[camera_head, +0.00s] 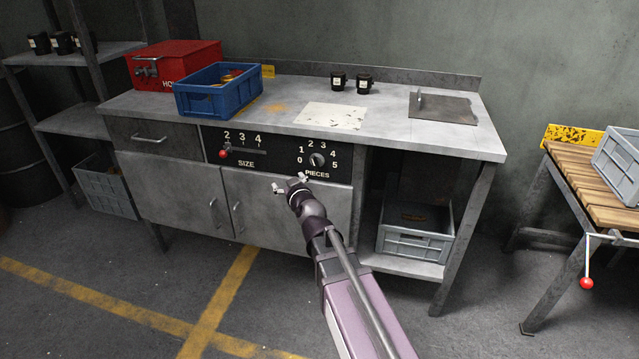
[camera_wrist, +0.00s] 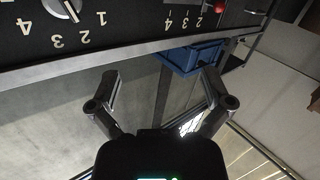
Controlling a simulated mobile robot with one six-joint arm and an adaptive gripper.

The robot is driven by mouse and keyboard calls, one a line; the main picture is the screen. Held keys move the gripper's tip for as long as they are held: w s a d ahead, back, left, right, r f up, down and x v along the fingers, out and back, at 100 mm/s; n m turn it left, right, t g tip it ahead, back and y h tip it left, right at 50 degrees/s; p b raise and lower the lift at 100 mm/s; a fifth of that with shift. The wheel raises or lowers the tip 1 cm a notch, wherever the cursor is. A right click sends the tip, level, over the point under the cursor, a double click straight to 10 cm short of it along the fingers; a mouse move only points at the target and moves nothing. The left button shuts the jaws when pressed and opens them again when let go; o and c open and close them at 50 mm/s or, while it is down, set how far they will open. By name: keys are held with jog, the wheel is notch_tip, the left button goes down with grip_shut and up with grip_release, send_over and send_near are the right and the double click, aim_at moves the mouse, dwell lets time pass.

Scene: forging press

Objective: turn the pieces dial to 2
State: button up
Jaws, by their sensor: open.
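The pieces dial (camera_head: 317,160) is a dark round knob on the black panel under the bench top, ringed by the numbers 0 to 5. In the wrist view the knob (camera_wrist: 62,7) is cut off at the top left, and the panel appears upside down. A pale pointer line on it leans toward the 1 and 2 side; I cannot tell the exact number. My gripper (camera_head: 291,182) is in front of the cabinet doors, a little below and left of the dial, apart from it. In the wrist view its fingers (camera_wrist: 160,76) are spread with nothing between them.
The size slider with a red knob (camera_head: 225,153) is left of the dial. A blue bin (camera_head: 217,98) and a red box (camera_head: 176,66) stand on the bench. A grey crate (camera_head: 415,246) sits on the open shelf at lower right. The floor in front is clear.

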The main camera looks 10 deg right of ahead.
jog(key=s+d+r+m+g+p, duration=0.1)
jog(key=s+d+r+g+p, duration=0.2)
jog(key=s+g+p, duration=0.3)
jog(key=s+d+r+m+g+h+p, duration=0.1)
jog(key=s+d+r+g+p, duration=0.2)
jog(key=s+g+p, duration=0.3)
jog(key=shift+s+r+h+p, duration=0.3)
jog(key=shift+s+r+p, duration=0.4)
jog(key=shift+s+p, duration=2.75)
jog(key=w+p, duration=0.2)
jog(key=shift+w+p, duration=0.35)
jog(key=s+d+r+m+g+h+p, duration=0.1)
jog(key=s+d+r+m+g+p, duration=0.1)
jog(key=s+d+r+g+p, duration=0.2)
jog(key=s+r+p, duration=0.2)
jog(key=s+p, duration=0.1)
jog(key=s, duration=0.1)
jog(key=shift+s+d+r+h+p, duration=0.15)
jog(key=shift+s+d+h+p, duration=0.15)
jog(key=shift+h+p, duration=0.1)
